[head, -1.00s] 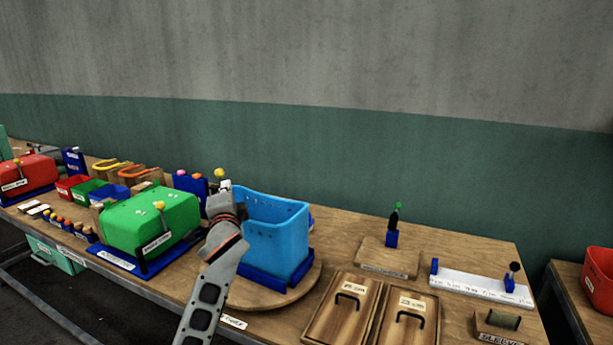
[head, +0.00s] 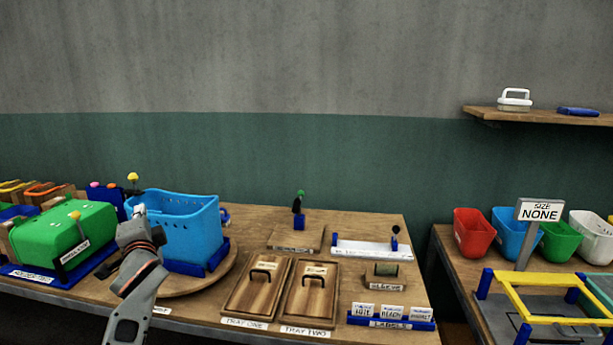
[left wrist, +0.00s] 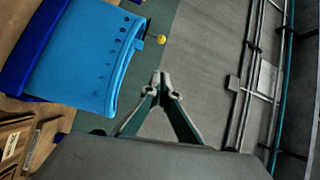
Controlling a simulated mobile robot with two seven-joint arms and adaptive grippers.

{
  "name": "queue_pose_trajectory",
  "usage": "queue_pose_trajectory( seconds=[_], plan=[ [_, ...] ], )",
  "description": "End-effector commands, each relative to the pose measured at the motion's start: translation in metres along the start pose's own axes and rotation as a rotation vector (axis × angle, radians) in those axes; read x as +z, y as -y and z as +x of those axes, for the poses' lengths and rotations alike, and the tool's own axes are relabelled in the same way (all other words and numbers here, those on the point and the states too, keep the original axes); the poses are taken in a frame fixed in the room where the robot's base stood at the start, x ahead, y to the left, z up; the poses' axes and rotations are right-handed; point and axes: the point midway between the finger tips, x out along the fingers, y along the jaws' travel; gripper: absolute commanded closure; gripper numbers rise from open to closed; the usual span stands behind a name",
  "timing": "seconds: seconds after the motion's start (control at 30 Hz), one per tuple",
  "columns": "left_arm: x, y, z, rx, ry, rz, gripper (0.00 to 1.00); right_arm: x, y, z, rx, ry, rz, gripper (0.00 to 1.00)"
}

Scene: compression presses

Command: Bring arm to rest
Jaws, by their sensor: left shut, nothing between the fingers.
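My left arm (head: 138,262) comes in from the lower left in the head view and stands in front of the bench. My left gripper (head: 140,210) is at the arm's upper end, overlapping the left edge of the blue bin in the picture. In the left wrist view the left gripper's fingertips (left wrist: 161,76) meet, with nothing between them. The blue bin (left wrist: 80,60) is to the left of the fingers there, apart from them. My right gripper is not in any view.
The blue bin (head: 185,230) stands on a round wooden board. A green press (head: 62,238) is to its left. Two lidded wooden trays (head: 255,290) lie at its right. A wall shelf (head: 540,116) is above.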

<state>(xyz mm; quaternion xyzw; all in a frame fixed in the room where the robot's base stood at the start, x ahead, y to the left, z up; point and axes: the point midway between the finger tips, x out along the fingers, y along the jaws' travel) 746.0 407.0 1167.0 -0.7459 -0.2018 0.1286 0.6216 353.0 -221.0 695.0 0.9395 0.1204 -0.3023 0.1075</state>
Motion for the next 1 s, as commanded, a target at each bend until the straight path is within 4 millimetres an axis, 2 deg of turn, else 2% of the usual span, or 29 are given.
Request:
queue_pose_trajectory(
  seconds=[0.03,0.23,0.37,0.5,0.57,0.7,0.77,0.8,0.9,1.0],
  plan=[
    [0.003,-0.032,-0.009,0.041,-0.016,-0.010,1.00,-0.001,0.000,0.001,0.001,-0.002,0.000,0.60],
    [0.004,-0.113,-0.044,0.156,-0.085,-0.101,1.00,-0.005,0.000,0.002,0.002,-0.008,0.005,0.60],
    [0.011,-0.178,-0.083,0.261,-0.125,-0.183,1.00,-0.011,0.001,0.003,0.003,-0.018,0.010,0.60],
    [0.022,-0.254,-0.142,0.402,-0.157,-0.303,1.00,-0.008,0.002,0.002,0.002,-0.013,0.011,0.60],
    [0.028,-0.283,-0.171,0.465,-0.163,-0.361,1.00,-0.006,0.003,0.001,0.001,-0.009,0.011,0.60],
    [0.045,-0.343,-0.245,0.614,-0.156,-0.504,1.00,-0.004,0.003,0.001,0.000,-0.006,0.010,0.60],
    [0.053,-0.364,-0.279,0.677,-0.143,-0.568,1.00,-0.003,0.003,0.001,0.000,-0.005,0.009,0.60],
    [0.059,-0.378,-0.303,0.720,-0.131,-0.612,1.00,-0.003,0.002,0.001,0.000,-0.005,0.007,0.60],
    [0.073,-0.404,-0.359,0.817,-0.091,-0.720,1.00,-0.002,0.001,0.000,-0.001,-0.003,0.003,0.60],
    [0.085,-0.419,-0.406,0.892,-0.048,-0.813,1.00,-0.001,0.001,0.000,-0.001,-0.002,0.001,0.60]
  ],
)
